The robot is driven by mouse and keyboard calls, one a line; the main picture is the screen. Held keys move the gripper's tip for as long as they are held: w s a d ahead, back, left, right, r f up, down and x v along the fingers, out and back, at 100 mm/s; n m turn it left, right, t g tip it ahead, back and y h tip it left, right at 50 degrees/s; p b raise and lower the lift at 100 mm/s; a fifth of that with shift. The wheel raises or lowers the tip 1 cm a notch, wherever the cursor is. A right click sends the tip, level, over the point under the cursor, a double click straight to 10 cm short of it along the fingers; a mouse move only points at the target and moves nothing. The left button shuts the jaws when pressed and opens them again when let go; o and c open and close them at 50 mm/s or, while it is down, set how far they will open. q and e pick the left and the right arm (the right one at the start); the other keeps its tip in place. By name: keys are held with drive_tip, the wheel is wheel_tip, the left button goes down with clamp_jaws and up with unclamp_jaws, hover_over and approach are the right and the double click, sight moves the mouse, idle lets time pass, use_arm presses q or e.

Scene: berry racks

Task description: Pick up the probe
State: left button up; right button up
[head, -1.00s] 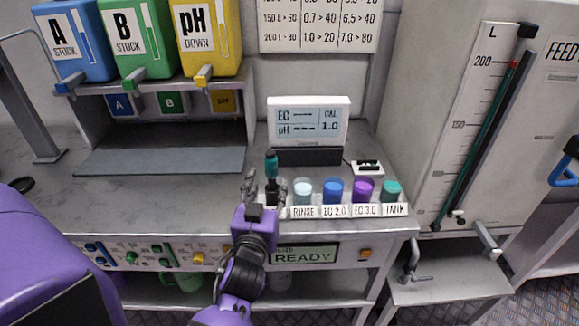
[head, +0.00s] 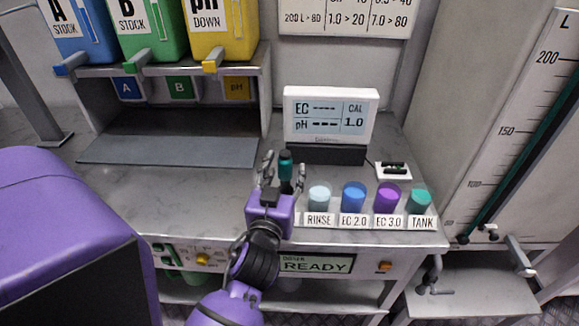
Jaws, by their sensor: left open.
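The probe (head: 286,166) is a slim upright stick with a teal top and a dark lower part, standing on the bench left of the cups. My left gripper (head: 281,170) is open, with one finger on each side of the probe. I cannot tell whether the fingers touch it. The probe's lower end is hidden behind my gripper's purple body. My right gripper is not in view.
Right of the probe stand the RINSE cup (head: 319,197), EC 2.0 cup (head: 354,195), EC 3.0 cup (head: 387,197) and TANK cup (head: 420,201). A meter display (head: 330,115) stands behind. The grey mat (head: 165,150) at left is bare.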

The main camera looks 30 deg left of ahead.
use_arm(q)
drive_tip(key=shift+w+a, duration=0.1)
drive_tip(key=shift+w, duration=0.1)
drive_tip(key=shift+s+r, duration=0.15)
drive_tip(key=shift+s, duration=0.1)
drive_tip(key=shift+c, duration=2.1)
drive_tip(key=c, duration=0.6)
clamp_jaws()
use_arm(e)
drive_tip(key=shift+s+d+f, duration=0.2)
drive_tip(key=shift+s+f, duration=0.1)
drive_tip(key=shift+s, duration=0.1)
